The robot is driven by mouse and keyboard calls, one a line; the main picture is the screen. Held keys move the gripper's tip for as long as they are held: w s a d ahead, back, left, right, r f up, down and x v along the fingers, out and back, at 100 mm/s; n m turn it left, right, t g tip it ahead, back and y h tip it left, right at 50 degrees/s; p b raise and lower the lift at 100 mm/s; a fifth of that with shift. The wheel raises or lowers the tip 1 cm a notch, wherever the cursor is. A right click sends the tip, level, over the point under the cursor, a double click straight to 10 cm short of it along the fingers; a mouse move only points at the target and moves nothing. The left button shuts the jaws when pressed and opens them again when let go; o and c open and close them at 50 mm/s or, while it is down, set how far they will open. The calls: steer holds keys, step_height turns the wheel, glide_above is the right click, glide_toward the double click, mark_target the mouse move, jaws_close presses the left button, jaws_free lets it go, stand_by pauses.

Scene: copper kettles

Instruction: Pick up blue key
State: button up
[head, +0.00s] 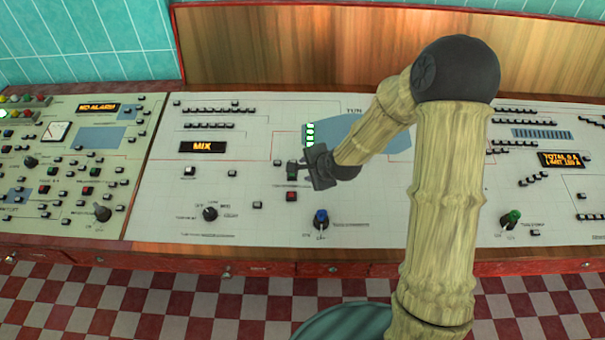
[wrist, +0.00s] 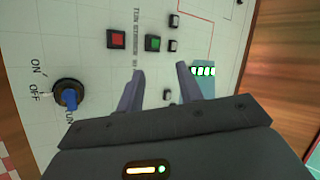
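The blue key (head: 321,216) sits in its round switch on the sloping control panel, in the lower middle of the head view. It also shows at the left of the wrist view (wrist: 69,98), beside the ON and OFF markings. My gripper (head: 297,172) is above and slightly left of the key in the head view, close to the panel. In the wrist view my gripper (wrist: 160,68) has its two fingers apart with nothing between them, pointing at the area of the green button. The key is outside the fingers, to their left.
A red button (wrist: 117,38) and a green button (wrist: 155,43) are near my fingertips. A black knob (head: 210,213) is left of the key and a green key (head: 512,216) far right. The wooden backboard (head: 270,50) rises behind the panel (head: 160,200).

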steer(key=s+d+r+n+g+h, duration=0.1)
steer(key=s+d+r+n, duration=0.1)
steer(key=s+d+n, duration=0.2)
steer(key=s+d+r+n+g+h, duration=0.1)
steer(key=s+d+r+n+g, duration=0.1)
steer(key=s, duration=0.8)
steer(key=s+d+r+n+g+h, duration=0.1)
steer(key=s+d+r+n+h, duration=0.1)
steer(key=s+d+r+n, duration=0.2)
steer(key=s+d+n, duration=0.3)
steer(key=shift+s+r+g, duration=0.15)
steer(key=shift+s+g, duration=0.1)
steer(key=shift+g, duration=0.15)
steer(key=shift+s, duration=0.1)
